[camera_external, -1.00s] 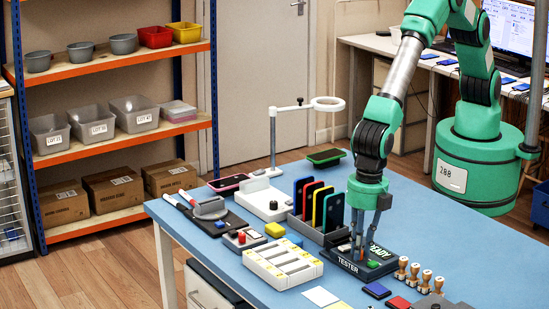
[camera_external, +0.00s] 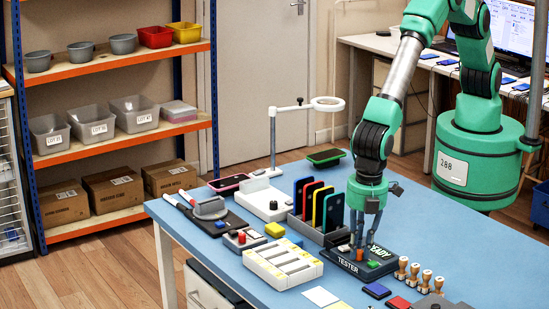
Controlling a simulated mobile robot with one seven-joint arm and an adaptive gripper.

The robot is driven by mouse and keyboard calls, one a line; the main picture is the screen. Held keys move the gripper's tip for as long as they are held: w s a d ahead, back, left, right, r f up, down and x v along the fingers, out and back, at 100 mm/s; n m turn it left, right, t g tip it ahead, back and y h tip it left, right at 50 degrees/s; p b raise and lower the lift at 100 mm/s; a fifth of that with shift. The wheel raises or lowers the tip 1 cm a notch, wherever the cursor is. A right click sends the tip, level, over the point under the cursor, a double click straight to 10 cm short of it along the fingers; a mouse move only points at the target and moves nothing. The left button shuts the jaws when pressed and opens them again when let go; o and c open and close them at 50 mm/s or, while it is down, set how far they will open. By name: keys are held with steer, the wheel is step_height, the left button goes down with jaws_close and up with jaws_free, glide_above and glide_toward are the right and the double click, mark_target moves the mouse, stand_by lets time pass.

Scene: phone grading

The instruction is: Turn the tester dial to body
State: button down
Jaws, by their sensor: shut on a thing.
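The tester (camera_external: 349,264), a dark box marked TESTER on its front, lies on the blue table near the right front. Its top carries a green marking, a small red-orange part and a green part (camera_external: 373,264). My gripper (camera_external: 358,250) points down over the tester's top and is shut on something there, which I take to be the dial. The fingers hide the dial, so its pointer and the setting it stands at cannot be read.
Behind the tester a rack (camera_external: 303,229) holds several coloured phones upright. To its left is a white tray with slots (camera_external: 282,270). Several wooden-handled stamps (camera_external: 414,274) stand close on the right. Blue and red pads (camera_external: 377,290) lie in front.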

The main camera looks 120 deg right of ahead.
mark_target(361, 252)
steer(key=shift+w+a+r+m, duration=0.1)
steer(key=shift+m, duration=0.9)
steer(key=c, duration=1.6)
jaws_free()
steer(key=r, duration=1.1)
steer(key=shift+a+r, duration=0.3)
steer(key=shift+r, duration=0.1)
